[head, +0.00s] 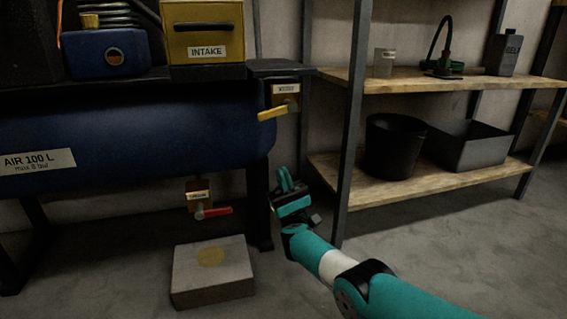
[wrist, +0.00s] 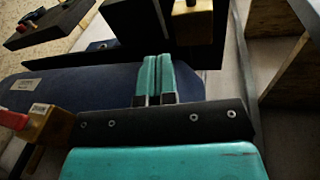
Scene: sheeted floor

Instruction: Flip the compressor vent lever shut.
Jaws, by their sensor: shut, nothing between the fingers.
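The compressor's blue tank (head: 130,125) carries two small brass valves. The valve (head: 285,97) at its upper right end has a small label I cannot read clearly and a yellow lever (head: 273,113) sticking out nearly level to the left. The lower valve (head: 199,193) has a red lever (head: 217,211) pointing right. My gripper (head: 287,180) is shut and empty, below the yellow lever and right of the red one, apart from both. In the wrist view its fingers (wrist: 157,62) are together, with a brass block (wrist: 192,22) beyond and the red lever (wrist: 13,119) at left.
A grey block (head: 190,285) with a yellow spot sits on the floor under the tank. A shelf post (head: 350,130) stands close to the right of my gripper. The shelves hold a black bucket (head: 393,145) and a grey bin (head: 470,143). A yellow INTAKE box (head: 204,30) sits above the tank.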

